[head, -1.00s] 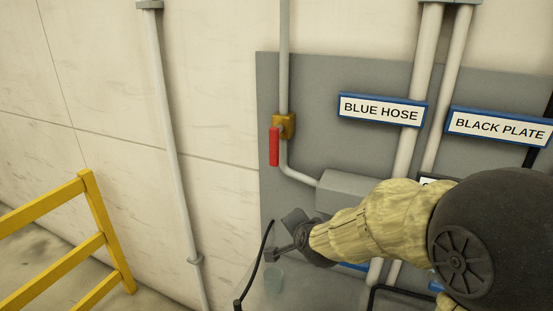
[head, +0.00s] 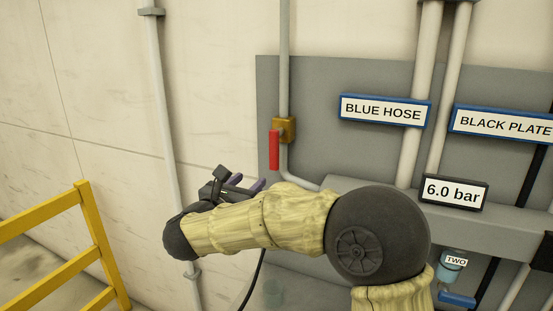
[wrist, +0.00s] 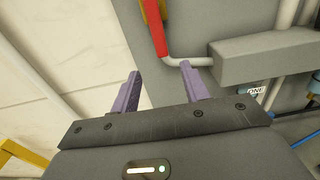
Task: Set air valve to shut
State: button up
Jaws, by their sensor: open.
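The air valve has a brass body (head: 285,130) on a grey vertical pipe and a red lever handle (head: 274,150). The lever hangs straight down, in line with the pipe. In the wrist view the red lever (wrist: 156,32) shows at the top, beyond the fingers. My gripper (head: 251,186) is below and slightly left of the lever in the head view, apart from it. Its two purple fingers (wrist: 160,82) are spread with nothing between them.
A gauge (head: 454,192) reads 6.0 bar. Signs read BLUE HOSE (head: 384,111) and BLACK PLATE (head: 503,124). A grey box beam (head: 500,228) runs right of the valve. A yellow railing (head: 90,235) stands at lower left. The wall left of the valve is mostly clear.

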aim_at(273, 160)
jog(key=p+x, duration=0.8)
jog(key=x, duration=0.8)
jog(key=shift+w+d+r, duration=0.1)
jog(key=shift+w, duration=0.2)
jog(key=shift+w+d, duration=0.15)
jog(key=shift+w, duration=0.3)
grip_shut()
